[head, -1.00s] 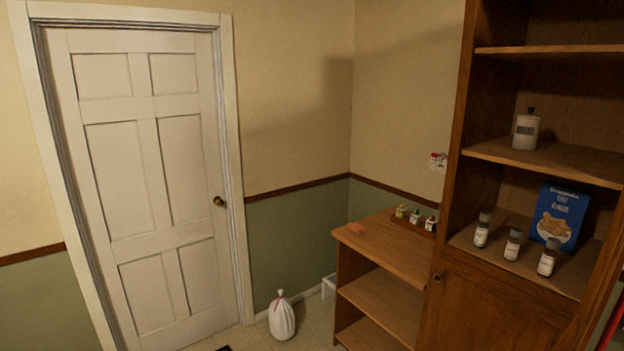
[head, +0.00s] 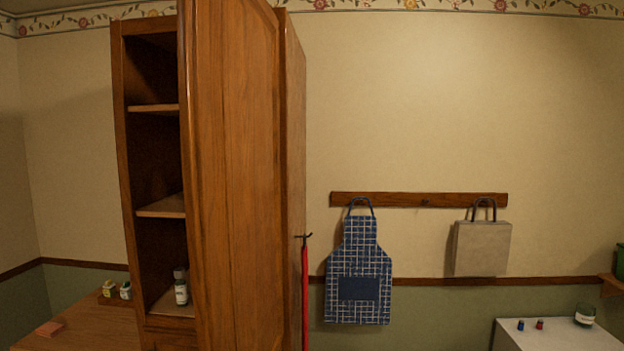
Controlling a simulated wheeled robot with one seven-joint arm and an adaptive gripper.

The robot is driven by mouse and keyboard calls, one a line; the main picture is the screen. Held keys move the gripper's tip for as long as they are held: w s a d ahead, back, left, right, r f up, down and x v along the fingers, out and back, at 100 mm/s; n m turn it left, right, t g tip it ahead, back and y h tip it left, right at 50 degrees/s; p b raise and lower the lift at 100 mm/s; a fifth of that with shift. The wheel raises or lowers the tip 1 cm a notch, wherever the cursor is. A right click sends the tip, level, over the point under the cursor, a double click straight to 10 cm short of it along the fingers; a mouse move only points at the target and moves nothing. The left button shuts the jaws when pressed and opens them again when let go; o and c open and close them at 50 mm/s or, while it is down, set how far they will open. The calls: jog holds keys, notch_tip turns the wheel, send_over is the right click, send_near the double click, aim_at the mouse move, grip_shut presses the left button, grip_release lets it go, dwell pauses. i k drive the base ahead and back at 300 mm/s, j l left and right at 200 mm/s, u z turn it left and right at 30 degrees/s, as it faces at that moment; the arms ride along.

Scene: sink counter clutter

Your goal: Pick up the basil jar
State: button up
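One small spice jar (head: 181,287) with a pale label and grey cap stands upright on the lowest visible shelf of the tall wooden cabinet (head: 230,150). Its label is too small to read, so I cannot tell whether it is the basil jar. The rest of that shelf is hidden behind a tall wooden panel. Two small containers (head: 109,288) stand at the back of the low wooden counter on the left; their labels are also unreadable. My gripper is not in view.
A blue apron (head: 358,270) and grey bag (head: 482,248) hang on the wall rack. A white table (head: 555,338) at lower right holds a glass jar (head: 585,315) and two small items.

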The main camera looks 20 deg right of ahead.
aim_at(181, 280)
jog(key=i+j+u, duration=0.2)
jog(key=u, duration=0.25)
jog(key=i+j+u, duration=0.1)
jog(key=i+u, duration=0.15)
jog(key=u, duration=0.25)
jog(key=i+u, duration=0.5)
jog(key=i, duration=0.25)
jog(key=i+z, duration=0.2)
jog(key=z, duration=0.15)
jog(key=i+z, duration=0.15)
jog(key=z, duration=0.2)
jog(key=i+j+z, duration=0.15)
jog(key=z, duration=0.15)
jog(key=i+z, duration=0.25)
jog(key=z, duration=0.2)
jog(key=l+z, duration=0.25)
jog(key=k+l+z, duration=0.1)
jog(key=l+z, duration=0.15)
jog(key=l, duration=0.05)
